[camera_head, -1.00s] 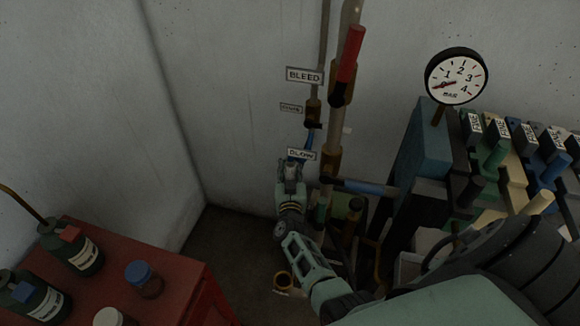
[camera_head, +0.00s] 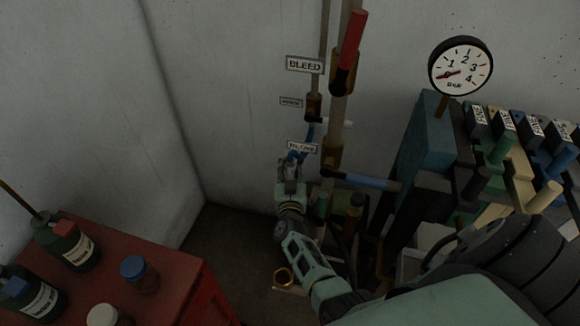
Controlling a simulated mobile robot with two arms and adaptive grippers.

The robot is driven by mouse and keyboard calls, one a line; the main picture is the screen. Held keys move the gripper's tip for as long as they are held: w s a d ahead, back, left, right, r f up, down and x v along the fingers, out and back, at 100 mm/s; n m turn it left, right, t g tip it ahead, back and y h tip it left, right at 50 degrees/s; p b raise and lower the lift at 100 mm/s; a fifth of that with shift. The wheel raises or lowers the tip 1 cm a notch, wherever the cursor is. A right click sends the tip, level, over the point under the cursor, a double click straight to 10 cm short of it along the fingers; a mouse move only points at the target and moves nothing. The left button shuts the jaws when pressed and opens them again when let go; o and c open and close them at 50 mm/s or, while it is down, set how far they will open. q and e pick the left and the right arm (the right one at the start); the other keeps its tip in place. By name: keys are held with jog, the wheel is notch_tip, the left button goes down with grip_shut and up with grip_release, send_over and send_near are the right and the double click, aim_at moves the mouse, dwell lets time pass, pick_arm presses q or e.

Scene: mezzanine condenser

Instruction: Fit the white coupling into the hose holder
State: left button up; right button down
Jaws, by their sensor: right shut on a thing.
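My right gripper (camera_head: 291,172) is low at the back wall, in front of the lower sign (camera_head: 303,147). It is shut at the end of a blue hose (camera_head: 309,132), which runs down from the brass valve on the thin pipe. The fingers hide what is between them, and I cannot make out a white coupling there. A brass ring (camera_head: 283,278) on a pale bracket is below the gripper, apart from it; I cannot tell whether it is the hose holder. My left gripper is out of view.
Vertical pipes (camera_head: 338,110) with red, white and blue levers stand just right of the gripper. A gauge (camera_head: 461,65) and a valve bank (camera_head: 510,150) are at the right. A red cabinet (camera_head: 190,285) with bottles is at the lower left. Bare floor lies between.

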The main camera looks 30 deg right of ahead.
jog(key=shift+f+b, duration=0.45)
jog(key=shift+f, duration=0.05)
jog(key=c, duration=1.9)
grip_release()
jog(key=shift+r, duration=0.1)
jog(key=o, duration=0.5)
jog(key=shift+o, duration=0.5)
